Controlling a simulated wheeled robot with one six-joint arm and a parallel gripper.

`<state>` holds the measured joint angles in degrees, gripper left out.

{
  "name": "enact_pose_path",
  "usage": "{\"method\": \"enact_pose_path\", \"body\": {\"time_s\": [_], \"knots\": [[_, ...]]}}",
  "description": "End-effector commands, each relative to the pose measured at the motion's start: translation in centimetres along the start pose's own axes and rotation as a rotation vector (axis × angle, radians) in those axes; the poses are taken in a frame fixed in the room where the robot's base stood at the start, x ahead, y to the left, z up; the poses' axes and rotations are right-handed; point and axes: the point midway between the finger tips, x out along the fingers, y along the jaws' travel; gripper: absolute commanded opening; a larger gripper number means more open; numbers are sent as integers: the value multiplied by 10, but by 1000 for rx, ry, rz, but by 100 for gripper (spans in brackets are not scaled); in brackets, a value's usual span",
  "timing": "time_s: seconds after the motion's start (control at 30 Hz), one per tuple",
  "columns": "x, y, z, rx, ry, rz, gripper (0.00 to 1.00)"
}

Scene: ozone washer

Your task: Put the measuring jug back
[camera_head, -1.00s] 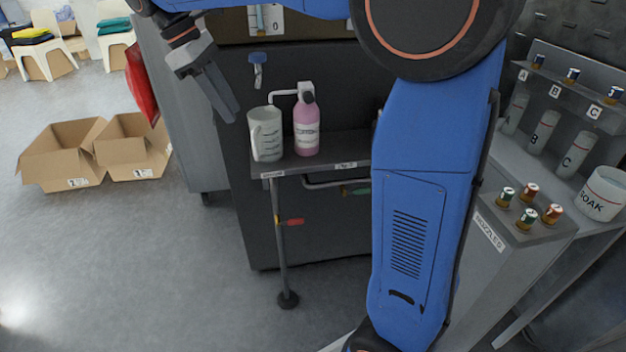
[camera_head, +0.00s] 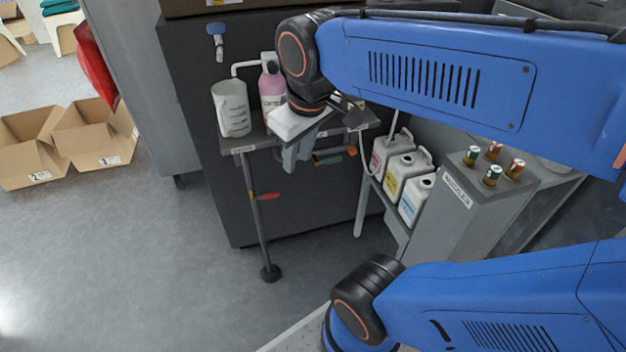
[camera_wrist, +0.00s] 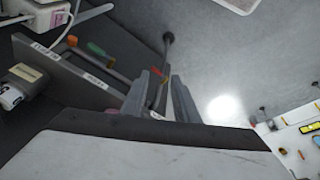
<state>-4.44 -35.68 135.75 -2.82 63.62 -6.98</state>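The measuring jug (camera_head: 232,110), pale and translucent with dark marks, stands upright on the left end of a small grey shelf (camera_head: 258,136). A pink bottle (camera_head: 272,88) stands just right of it. My gripper (camera_head: 296,160) points down in front of the shelf, right of the jug and clear of it. The wrist view shows its two fingers (camera_wrist: 168,98) apart with nothing held between them. I cannot make out the jug in the wrist view.
A blue-handled tap (camera_head: 216,38) is on the dark machine above the jug. Red, green and orange valve handles (camera_head: 268,196) sit below the shelf. White chemical containers (camera_head: 400,175) and a nozzle stand (camera_head: 462,205) are at right. Cardboard boxes (camera_head: 95,135) lie left; floor between is clear.

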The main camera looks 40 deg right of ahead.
Motion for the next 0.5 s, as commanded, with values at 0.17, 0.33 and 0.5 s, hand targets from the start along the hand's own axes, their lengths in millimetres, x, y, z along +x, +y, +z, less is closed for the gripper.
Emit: {"method": "enact_pose_path", "body": {"time_s": [0.17, 0.33, 0.5], "knots": [[22, -2, 37, 141, 84, -4, 27], [32, -3, 52, 206, 123, -7, 27], [34, -4, 54, 219, 130, -8, 27]]}}
